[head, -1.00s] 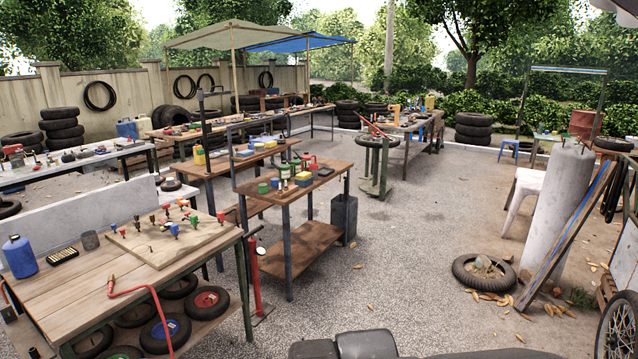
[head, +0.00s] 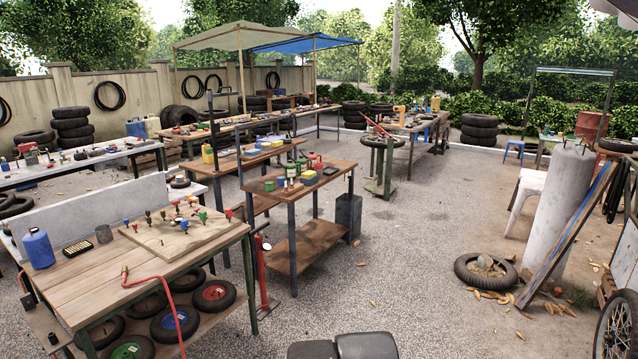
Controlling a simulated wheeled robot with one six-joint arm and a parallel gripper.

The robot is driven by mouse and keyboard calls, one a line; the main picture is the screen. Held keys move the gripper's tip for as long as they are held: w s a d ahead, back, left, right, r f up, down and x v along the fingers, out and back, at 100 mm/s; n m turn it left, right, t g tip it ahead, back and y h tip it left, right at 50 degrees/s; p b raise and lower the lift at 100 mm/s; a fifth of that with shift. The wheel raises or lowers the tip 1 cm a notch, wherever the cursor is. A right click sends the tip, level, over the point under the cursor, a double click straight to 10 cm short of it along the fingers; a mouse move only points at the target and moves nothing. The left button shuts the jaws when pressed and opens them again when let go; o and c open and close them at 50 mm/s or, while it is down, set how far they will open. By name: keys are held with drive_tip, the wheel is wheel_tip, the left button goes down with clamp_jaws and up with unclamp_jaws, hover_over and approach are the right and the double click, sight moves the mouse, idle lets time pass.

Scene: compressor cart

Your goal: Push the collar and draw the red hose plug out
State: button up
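A red hose (head: 160,283) lies on the wooden top of the near left bench (head: 75,290). Its end (head: 125,274) rests on the boards, and the rest bends over the front edge and hangs down. A pale board (head: 185,243) with several small coloured fittings lies behind it on the same bench; red, blue, green and dark ones show. Which fitting has the collar, and whether a red plug sits in one, is too small to tell. My gripper is not recognisable in view; dark parts of my own body show at the bottom edge.
A blue jug (head: 38,249), a black tray (head: 77,247) and a grey cup (head: 103,234) stand at the bench's back. Tyres (head: 180,322) fill its lower shelf. A red pump (head: 263,283) stands beside it. A tyre (head: 485,272) lies on the right. The gravel in the middle is clear.

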clamp_jaws()
idle(1.4)
